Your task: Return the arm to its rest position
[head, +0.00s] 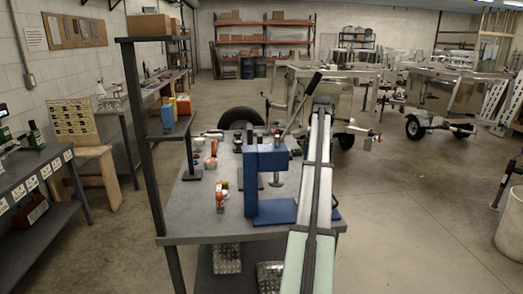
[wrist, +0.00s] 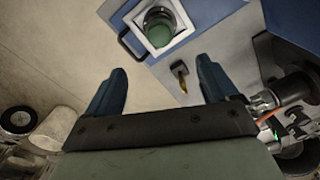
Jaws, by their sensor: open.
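My gripper shows in the wrist view (wrist: 162,70). Its two dark blue fingers are spread apart with nothing held between them. Beyond the fingertips lie a pale surface and a small dark and yellow item (wrist: 180,76). In the head view my arm reaches forward from the bottom middle, past the right side of the blue press (head: 251,185). I cannot make out the fingers in that view.
The press stands on a grey workbench (head: 190,215) with several small items at its left. A dark post and shelf rise at the bench's left. A green round part in a square frame (wrist: 158,28) shows in the wrist view. Trailers stand behind; open floor lies right.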

